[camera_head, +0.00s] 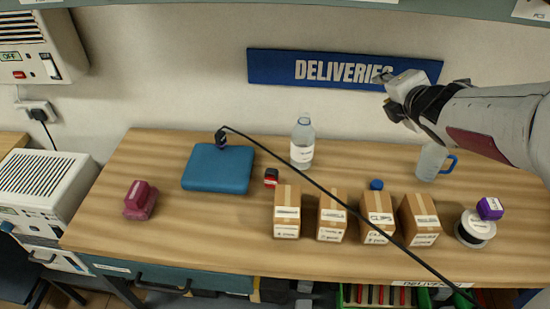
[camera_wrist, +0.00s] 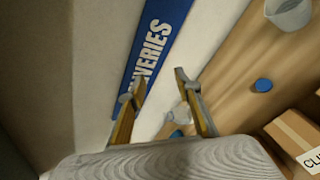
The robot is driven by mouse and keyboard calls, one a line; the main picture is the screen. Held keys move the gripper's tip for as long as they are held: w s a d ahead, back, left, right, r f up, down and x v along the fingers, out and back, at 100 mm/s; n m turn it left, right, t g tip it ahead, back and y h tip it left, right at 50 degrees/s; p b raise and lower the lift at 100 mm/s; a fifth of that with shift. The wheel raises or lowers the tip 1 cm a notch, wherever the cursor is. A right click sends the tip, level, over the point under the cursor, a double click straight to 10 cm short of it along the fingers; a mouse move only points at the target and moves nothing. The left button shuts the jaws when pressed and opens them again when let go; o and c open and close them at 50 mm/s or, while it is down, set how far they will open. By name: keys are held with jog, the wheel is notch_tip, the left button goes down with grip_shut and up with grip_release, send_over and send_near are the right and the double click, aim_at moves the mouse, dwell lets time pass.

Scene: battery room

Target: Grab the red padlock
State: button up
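A small red and dark block (camera_head: 271,177) stands near the table's middle, right of the blue folder-like case; it looks most like the red padlock, but is too small to be sure. A maroon-pink object (camera_head: 140,196) lies at the table's left. My gripper (camera_head: 384,92) is high at the right, in front of the wall sign and well above the table, far from both. In the wrist view my gripper (camera_wrist: 160,82) has its two fingers apart with nothing held. Neither red object is recognisable in the wrist view.
Several cartons (camera_head: 287,211) line the table's front. A black cable (camera_head: 330,195) crosses the view diagonally. A blue case (camera_head: 218,168) lies left.

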jog(key=a+f+n+g+y, duration=0.2)
jog(key=a+f+n+y, duration=0.1)
jog(key=a+f+n, duration=0.1)
jog(key=w+a+f+n+g+y, duration=0.1)
jog(key=a+f+n+g+y, duration=0.1)
jog(key=f+n, duration=0.4)
jog(key=a+f+n+g+y, duration=0.2)
jog(key=a+f+n+y, duration=0.2)
jog(key=n, duration=0.6)
jog(key=shift+w+a+f+y, duration=0.1)
jog(key=shift+a+f+y, duration=0.05)
jog(key=shift+a+f, duration=0.55)
jog(key=shift+w+a+f+y, duration=0.15)
jog(key=shift+a+f, duration=0.2)
jog(key=shift+a, duration=0.5)
jog(key=n+g+y, duration=0.2)
jog(key=n+g, duration=0.3)
jog(key=n, duration=0.2)
send_near(272, 179)
jog(key=shift+w+d+r, duration=0.15)
jog(key=shift+w+r, duration=0.3)
jog(key=shift+r, duration=0.2)
jog(key=shift+m, duration=0.3)
jog(key=shift+x, duration=1.3)
